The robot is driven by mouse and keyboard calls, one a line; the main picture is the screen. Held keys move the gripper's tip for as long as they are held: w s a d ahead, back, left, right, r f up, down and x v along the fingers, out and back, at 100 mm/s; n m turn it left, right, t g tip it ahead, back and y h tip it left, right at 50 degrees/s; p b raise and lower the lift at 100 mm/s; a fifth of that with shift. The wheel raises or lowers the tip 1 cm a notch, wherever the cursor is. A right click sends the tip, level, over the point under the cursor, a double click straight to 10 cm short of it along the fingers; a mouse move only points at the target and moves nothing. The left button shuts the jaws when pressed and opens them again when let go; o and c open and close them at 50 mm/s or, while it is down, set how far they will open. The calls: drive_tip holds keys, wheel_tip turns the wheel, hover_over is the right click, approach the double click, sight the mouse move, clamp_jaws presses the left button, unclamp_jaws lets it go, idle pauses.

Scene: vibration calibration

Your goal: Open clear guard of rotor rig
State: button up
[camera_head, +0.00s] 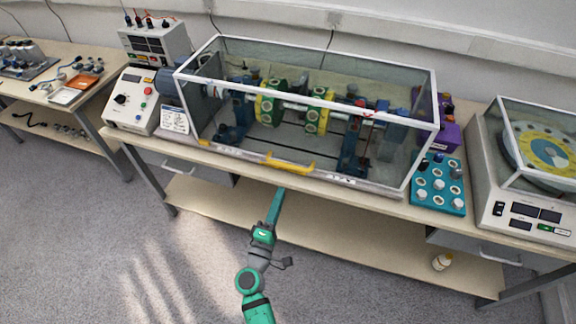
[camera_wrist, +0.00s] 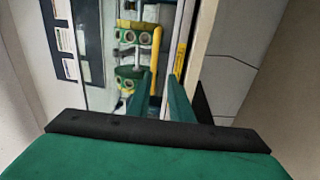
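The rotor rig's clear guard (camera_head: 310,95) is a white-framed transparent box, and it looks closed over the rotor shaft. A yellow handle (camera_head: 290,164) is on its lower front edge. My gripper (camera_head: 280,192) is just below and in front of the handle, with a small gap in the head view. In the wrist view, my gripper (camera_wrist: 160,78) shows two green fingers spread apart. The yellow handle (camera_wrist: 156,50) lines up with the space between them. I cannot tell whether it is between the fingertips or beyond them. Nothing is held.
The rig stands on a bench (camera_head: 330,182) with a lower shelf. A control box (camera_head: 132,100) is to the left. A teal tray of parts (camera_head: 438,184) and another covered machine (camera_head: 530,165) are to the right. The floor in front is clear.

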sight(288, 166)
drive_tip(key=x, duration=0.3)
drive_tip(key=r+x, duration=0.1)
drive_tip(key=x, duration=0.7)
drive_tip(key=shift+w+a+r, duration=0.15)
drive_tip(key=shift+w+r, duration=0.05)
clamp_jaws()
